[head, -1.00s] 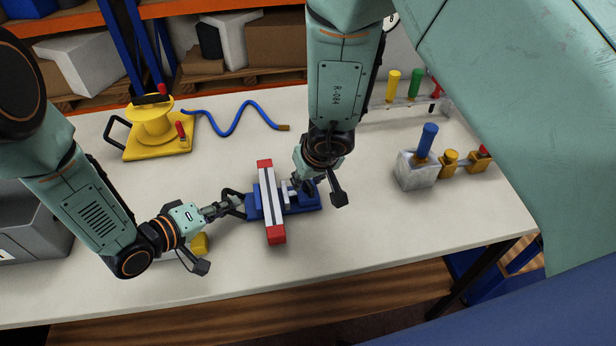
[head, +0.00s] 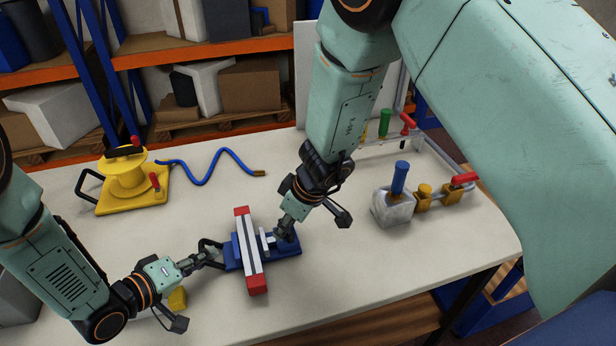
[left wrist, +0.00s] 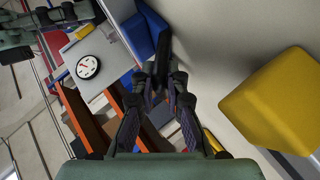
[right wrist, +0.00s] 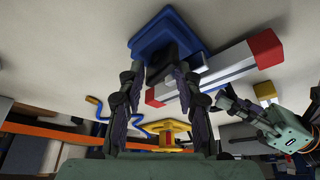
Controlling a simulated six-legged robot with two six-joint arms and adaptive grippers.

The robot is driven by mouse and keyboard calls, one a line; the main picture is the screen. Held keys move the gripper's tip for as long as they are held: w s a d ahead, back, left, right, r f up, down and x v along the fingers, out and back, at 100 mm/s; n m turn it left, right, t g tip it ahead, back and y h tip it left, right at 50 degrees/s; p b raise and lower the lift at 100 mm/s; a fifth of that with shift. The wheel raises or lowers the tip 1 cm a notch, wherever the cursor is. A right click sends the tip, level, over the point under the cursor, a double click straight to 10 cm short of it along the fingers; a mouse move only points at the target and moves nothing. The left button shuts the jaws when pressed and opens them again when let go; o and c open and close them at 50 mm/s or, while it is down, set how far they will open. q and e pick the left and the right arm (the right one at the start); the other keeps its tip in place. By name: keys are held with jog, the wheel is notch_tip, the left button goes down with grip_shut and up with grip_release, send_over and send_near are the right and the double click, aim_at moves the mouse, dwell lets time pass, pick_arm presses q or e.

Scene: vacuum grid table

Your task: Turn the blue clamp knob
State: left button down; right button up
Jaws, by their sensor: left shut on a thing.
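The blue clamp (head: 289,248) lies on the table, with a pale grey bar with red ends (head: 251,260) across it. Its blue base also shows in the right wrist view (right wrist: 150,45). My left gripper (head: 212,254) is shut on the clamp's black handle (left wrist: 162,50) at the clamp's left side. My right gripper (head: 281,232) reaches down to the clamp's right part. In the right wrist view its fingers (right wrist: 160,75) are apart, with a dark block of the clamp just beyond their tips. I cannot make out a separate blue knob; the fingers may hide it.
A yellow block (head: 177,299) lies near my left gripper. A yellow spool stand (head: 125,184) and a blue hose (head: 215,168) are at the back left. A grey block with a blue handle (head: 394,205) and yellow fittings (head: 424,197) stand right. The table between is clear.

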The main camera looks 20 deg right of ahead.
jog(key=n, duration=0.2)
jog(key=n+g+y, duration=0.1)
jog(key=n, duration=0.1)
jog(key=shift+w+n+g, duration=0.15)
jog(key=shift+n+g, duration=0.15)
jog(key=shift+n, duration=0.1)
jog(key=n+g, duration=0.1)
jog(key=n, duration=0.3)
jog(key=shift+w+d+y, duration=0.1)
jog(key=shift+y, duration=0.2)
jog(key=d+r+m, duration=0.2)
jog(key=d+r, duration=0.2)
jog(key=r, duration=0.7)
jog(key=shift+d+m, duration=0.35)
jog(key=shift+m, duration=0.05)
jog(key=a+f+m, duration=0.1)
jog(key=f, duration=0.2)
jog(key=a+f+m+t, duration=0.1)
jog(key=a+f, duration=0.1)
jog(key=f, duration=0.2)
jog(key=a+f+m+h, duration=0.1)
jog(key=f, duration=0.3)
jog(key=shift+s+a+t, duration=0.3)
jog(key=shift+a+t, duration=0.1)
